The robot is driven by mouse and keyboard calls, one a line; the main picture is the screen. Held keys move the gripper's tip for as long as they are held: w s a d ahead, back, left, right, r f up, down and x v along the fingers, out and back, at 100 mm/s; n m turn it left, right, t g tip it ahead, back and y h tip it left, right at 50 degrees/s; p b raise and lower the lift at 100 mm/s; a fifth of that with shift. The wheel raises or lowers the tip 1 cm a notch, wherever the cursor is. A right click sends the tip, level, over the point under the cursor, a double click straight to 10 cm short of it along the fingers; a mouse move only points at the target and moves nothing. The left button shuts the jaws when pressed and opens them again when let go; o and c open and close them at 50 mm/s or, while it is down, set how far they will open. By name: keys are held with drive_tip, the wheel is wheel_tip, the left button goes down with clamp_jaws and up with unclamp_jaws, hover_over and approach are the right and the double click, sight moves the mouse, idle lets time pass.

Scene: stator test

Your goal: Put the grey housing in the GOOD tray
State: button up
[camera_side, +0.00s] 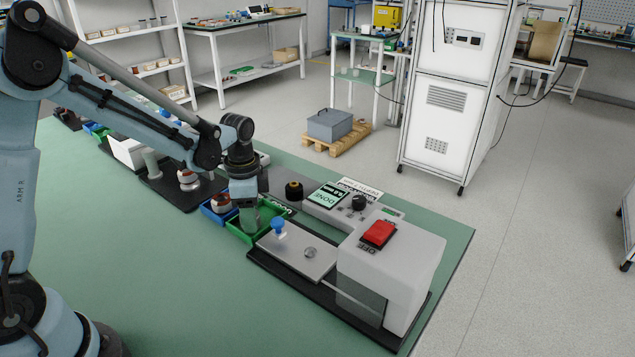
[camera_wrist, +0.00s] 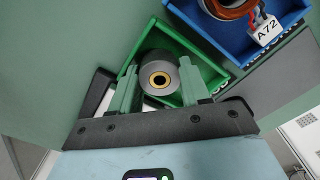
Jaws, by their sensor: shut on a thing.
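My gripper (camera_wrist: 160,86) is shut on the grey housing (camera_wrist: 147,69), a dark grey cylinder with a brass ring around its centre hole. The two green fingers grip it from either side. The housing is over or inside the green tray (camera_wrist: 203,67); its exact height above the tray floor cannot be told. In the side view my gripper (camera_side: 249,219) points down into the green tray (camera_side: 269,237), and its fingers hide the housing.
A blue tray (camera_wrist: 238,44) adjoins the green one and holds a copper-wound part (camera_wrist: 230,8) tagged A72. In the side view, a tester (camera_side: 325,205) with a green screen and a grey box (camera_side: 410,250) with a red switch stand to the right. The green bench is clear in front.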

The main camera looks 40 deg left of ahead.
drive_tip(key=shift+f, duration=0.15)
drive_tip(key=o, duration=1.2)
drive_tip(key=shift+s, duration=0.1)
drive_tip(key=shift+c, duration=0.2)
drive_tip(key=shift+d, duration=0.1)
wheel_tip(320, 180, up, 12)
drive_tip(key=shift+a, duration=0.2)
drive_tip(key=s+d+n+t, duration=0.4)
drive_tip(key=s+n+t, duration=0.3)
drive_tip(key=s+n, duration=0.2)
drive_tip(key=shift+s+d+r, duration=0.3)
drive_tip(key=shift+s, duration=0.45)
